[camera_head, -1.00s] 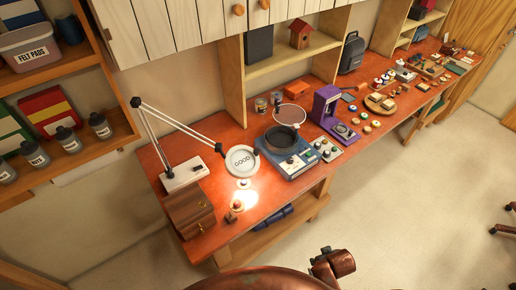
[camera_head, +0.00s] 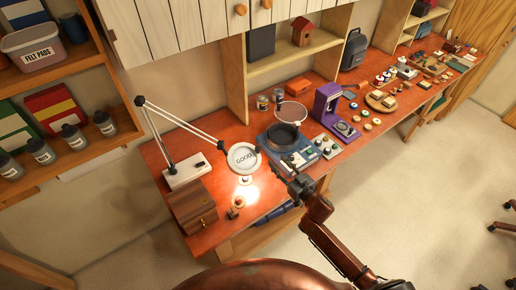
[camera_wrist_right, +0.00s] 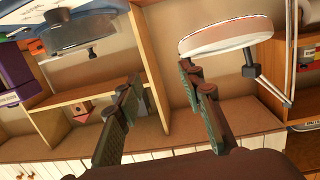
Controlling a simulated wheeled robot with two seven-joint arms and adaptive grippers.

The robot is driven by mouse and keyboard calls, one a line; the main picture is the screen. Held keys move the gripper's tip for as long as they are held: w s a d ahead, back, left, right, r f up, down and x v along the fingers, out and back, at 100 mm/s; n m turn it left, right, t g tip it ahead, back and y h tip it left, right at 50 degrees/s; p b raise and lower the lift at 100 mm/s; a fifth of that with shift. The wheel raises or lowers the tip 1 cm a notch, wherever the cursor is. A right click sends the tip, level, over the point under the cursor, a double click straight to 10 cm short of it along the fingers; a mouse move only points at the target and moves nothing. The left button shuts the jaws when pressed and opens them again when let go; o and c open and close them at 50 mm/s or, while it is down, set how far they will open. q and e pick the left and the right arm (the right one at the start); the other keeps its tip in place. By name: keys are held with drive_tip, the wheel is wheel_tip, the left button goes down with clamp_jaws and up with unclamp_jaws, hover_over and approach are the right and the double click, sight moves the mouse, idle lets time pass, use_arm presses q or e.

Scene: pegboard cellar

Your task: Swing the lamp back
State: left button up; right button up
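The lamp (camera_head: 243,157) has a round white head on a jointed arm. Its white base (camera_head: 186,172) stands at the left end of the red-topped bench. The head hangs over the bench and lights a bright patch below, and lettering shows in its round face. My right gripper (camera_head: 284,172) is to the right of the lamp head, over the bench's front edge. In the right wrist view its two fingers (camera_wrist_right: 165,100) are spread with nothing between them. The lamp head (camera_wrist_right: 226,38) shows beyond the fingertips, apart from them. My left gripper is out of view.
A blue device with a dark round bowl (camera_head: 284,137) stands right of the lamp head, close beyond my right gripper. A wooden drawer box (camera_head: 193,206) and small wooden item (camera_head: 237,204) are at the front left. A purple machine (camera_head: 327,102) stands farther right.

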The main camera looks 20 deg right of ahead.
sight(258, 148)
drive_tip(key=w+a+y, duration=0.1)
drive_tip(key=w+a, duration=0.1)
drive_tip(key=w, duration=0.1)
drive_tip(key=w+a+r+n+y, duration=0.1)
drive_tip(key=w+a, duration=0.1)
drive_tip(key=w+a+r+n+y+p, duration=0.1)
drive_tip(key=w+a, duration=0.2)
drive_tip(key=shift+w+r+y, duration=0.25)
drive_tip(key=shift+w+y, duration=0.05)
drive_tip(key=shift+d, duration=0.1)
clamp_jaws()
idle(0.6)
